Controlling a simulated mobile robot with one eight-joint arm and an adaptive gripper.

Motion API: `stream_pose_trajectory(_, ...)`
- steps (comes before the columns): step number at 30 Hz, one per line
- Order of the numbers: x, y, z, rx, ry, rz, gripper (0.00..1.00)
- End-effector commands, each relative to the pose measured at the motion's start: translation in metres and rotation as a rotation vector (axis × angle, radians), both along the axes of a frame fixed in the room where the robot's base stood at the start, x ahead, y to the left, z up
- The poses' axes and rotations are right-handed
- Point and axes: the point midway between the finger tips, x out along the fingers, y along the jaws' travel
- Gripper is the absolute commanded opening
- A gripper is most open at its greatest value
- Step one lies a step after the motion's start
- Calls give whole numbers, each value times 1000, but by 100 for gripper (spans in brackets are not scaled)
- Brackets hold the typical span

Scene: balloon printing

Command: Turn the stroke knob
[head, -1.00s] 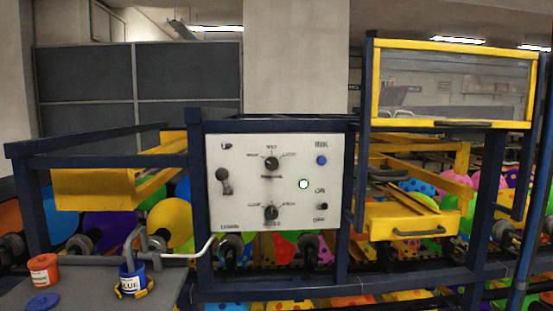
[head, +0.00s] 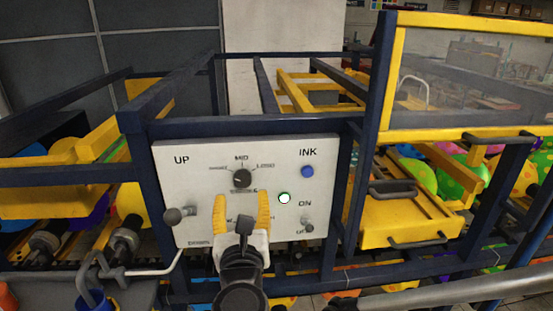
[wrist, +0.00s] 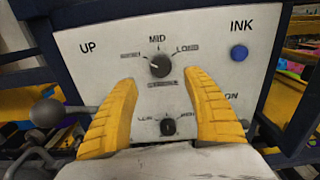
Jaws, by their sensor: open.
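The stroke knob (head: 242,178) is a small round black dial at the upper middle of the white control panel (head: 212,160). A SHORT, MID and LONG scale arcs above it. It also shows in the wrist view (wrist: 160,66), where its exact pointer setting is hard to read. My gripper (head: 242,196) is in front of the panel, its yellow fingers spread wide and empty. In the wrist view the fingertips (wrist: 160,76) lie left and right of the knob in the picture, with no contact visible. A second black knob (wrist: 168,127) shows lower, between the fingers.
A lever with a dark ball (head: 173,216) sticks out at the panel's left. A blue INK button (head: 307,171), a lit green lamp (head: 284,198) and an ON switch (head: 307,224) are at its right. Dark blue frame posts and a yellow drawer (head: 400,232) flank the panel.

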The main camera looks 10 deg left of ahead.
Motion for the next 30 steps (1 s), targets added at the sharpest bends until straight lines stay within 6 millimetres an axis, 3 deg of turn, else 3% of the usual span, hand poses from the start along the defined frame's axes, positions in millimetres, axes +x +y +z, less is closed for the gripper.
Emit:
stream_pose_trajectory(3,26,5,-1,2,1,-4,59)
stream_pose_trajectory(9,57,13,0,3,1,-3,59)
stream_pose_trajectory(15,70,16,0,4,2,-3,59)
stream_pose_trajectory(23,71,16,0,3,3,-2,57)
stream_pose_trajectory(28,71,16,0,3,3,-2,6)
stream_pose_trajectory(30,71,16,0,3,3,-2,5)
